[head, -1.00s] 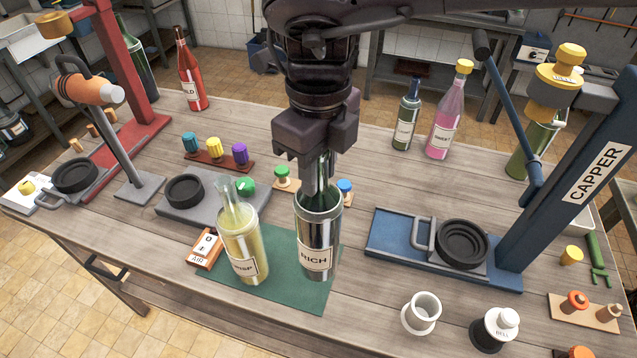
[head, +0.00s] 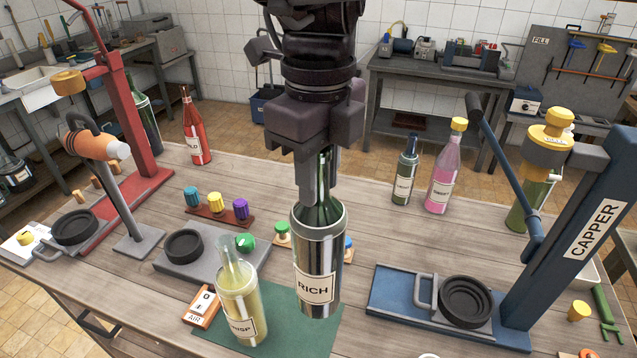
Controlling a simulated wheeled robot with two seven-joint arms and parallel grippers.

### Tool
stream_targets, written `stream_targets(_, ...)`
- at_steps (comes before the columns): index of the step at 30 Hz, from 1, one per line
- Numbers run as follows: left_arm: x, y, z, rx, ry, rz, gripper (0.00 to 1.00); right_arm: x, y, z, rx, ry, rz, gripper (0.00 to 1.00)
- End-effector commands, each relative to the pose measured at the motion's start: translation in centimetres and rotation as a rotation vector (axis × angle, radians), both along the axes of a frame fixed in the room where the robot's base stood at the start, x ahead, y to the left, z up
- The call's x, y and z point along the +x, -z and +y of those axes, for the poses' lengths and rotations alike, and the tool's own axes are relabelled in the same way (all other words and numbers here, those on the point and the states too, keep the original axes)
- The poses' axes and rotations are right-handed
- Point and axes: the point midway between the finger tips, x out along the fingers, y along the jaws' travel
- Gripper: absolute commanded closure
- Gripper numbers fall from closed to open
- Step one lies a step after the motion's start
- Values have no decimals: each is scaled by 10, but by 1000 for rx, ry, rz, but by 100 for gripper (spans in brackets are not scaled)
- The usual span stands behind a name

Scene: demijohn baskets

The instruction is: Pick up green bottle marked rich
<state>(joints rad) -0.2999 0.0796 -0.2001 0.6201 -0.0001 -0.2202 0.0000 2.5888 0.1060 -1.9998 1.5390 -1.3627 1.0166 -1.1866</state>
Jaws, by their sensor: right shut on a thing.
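The green bottle marked RICH (head: 318,265) is upright in the middle. Its green shoulder shows above a shiny silver sleeve bearing the label. My right gripper (head: 318,190) comes down from above and is shut on its neck; the fingers hide part of the neck. The bottle's base seems to hang a little above the green mat (head: 277,334). A pale yellow bottle marked CRISP (head: 240,306) stands on the mat to the left, close but apart. My left gripper is not in view.
The blue capper (head: 583,225) stands right, with its base plate and black ring near the bottle. Left are a grey plate with a black ring (head: 184,246), colored stoppers (head: 214,204) and a red press (head: 133,110). Pink (head: 442,175) and dark (head: 405,175) bottles stand behind.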

Motion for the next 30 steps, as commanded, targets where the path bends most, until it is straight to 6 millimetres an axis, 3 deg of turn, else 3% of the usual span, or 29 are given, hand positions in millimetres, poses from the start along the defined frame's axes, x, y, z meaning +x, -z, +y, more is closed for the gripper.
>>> stream_targets(9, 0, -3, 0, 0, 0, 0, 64, 0, -15, 0, 4, 2, -4, 100)
stream_targets(30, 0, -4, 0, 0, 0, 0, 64, 0, -18, 0, 4, 3, -4, 100)
